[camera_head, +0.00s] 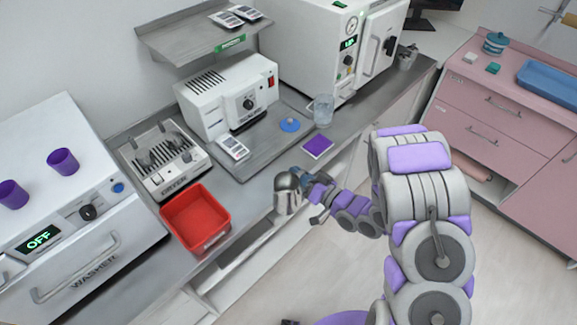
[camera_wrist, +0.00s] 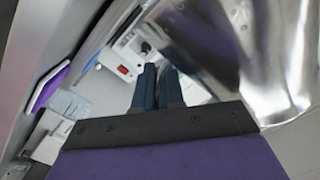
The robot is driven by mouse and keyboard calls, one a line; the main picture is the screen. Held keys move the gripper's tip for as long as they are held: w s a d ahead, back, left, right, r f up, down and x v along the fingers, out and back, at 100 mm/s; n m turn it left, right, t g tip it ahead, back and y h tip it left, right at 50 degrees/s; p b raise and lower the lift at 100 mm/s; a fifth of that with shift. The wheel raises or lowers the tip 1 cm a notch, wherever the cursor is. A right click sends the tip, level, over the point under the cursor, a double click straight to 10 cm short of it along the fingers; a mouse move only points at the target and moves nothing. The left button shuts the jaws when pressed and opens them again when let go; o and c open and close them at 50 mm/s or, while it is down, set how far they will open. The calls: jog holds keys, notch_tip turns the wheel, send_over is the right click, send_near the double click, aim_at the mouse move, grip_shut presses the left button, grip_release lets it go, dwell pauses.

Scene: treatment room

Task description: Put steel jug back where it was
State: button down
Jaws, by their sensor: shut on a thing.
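The steel jug (camera_head: 287,193) is shiny and rounded. In the head view it is at the front edge of the counter, between the red bin and the purple square. My gripper (camera_head: 308,181) reaches it from the right and is shut on it, apparently at its handle side. In the wrist view the jug (camera_wrist: 275,50) fills the upper right, blurred and bright. The dark fingers of my gripper (camera_wrist: 158,88) are close together beside it. The exact grip point on the jug is hidden.
The grey counter (camera_head: 262,170) holds a red bin (camera_head: 196,218), a purple square (camera_head: 317,147), a glass beaker (camera_head: 323,110) and a blue disc (camera_head: 290,125). A white device (camera_head: 228,95) and a washer (camera_head: 75,225) stand behind and left. Open floor lies to the right.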

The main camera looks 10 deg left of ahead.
jog(key=w+a, duration=0.1)
jog(key=w, duration=0.4)
jog(key=w+a+f+b, duration=0.1)
jog(key=w, duration=0.4)
jog(key=w+a+b, duration=0.1)
jog(key=w, duration=0.4)
jog(key=shift+w+f, duration=0.15)
jog(key=shift+f, duration=0.1)
jog(key=shift+w+a, duration=0.1)
notch_tip(320, 180, down, 4)
jog(key=shift+r+b, duration=0.15)
jog(key=shift+b, duration=0.8)
jog(key=shift+r, duration=0.1)
jog(key=c, duration=1.2)
grip_release()
jog(key=shift+c, duration=0.2)
jog(key=p+v, duration=0.2)
jog(key=v, duration=1)
jog(key=shift+p, duration=0.35)
